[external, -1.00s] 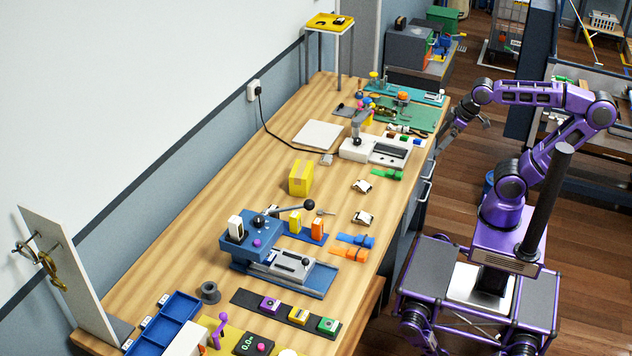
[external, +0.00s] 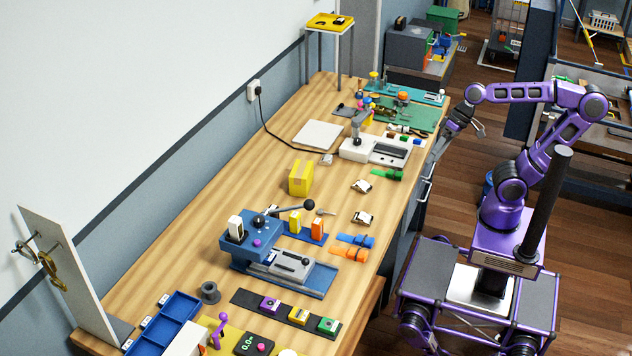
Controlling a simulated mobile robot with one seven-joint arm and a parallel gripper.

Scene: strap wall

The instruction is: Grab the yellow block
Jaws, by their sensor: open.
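Several yellow blocks lie on the wooden workbench (external: 235,165). A large yellow box-like block (external: 301,178) with a tape-like band stands in the middle. A small upright yellow block (external: 295,223) stands on a blue plate beside an orange one. Another small yellow block (external: 299,315) with a dark top mark sits in a dark strip near the front. I cannot tell which one the task means. My gripper (external: 462,130) is open and empty, pointing down by the bench's right edge, well apart from all of these blocks.
A blue lever press (external: 250,240) stands left of the small upright block. A white device (external: 375,148) stands near the right edge. Orange (external: 350,254) and green (external: 387,175) straps lie along that edge. Bare wood surrounds the large yellow block's left side.

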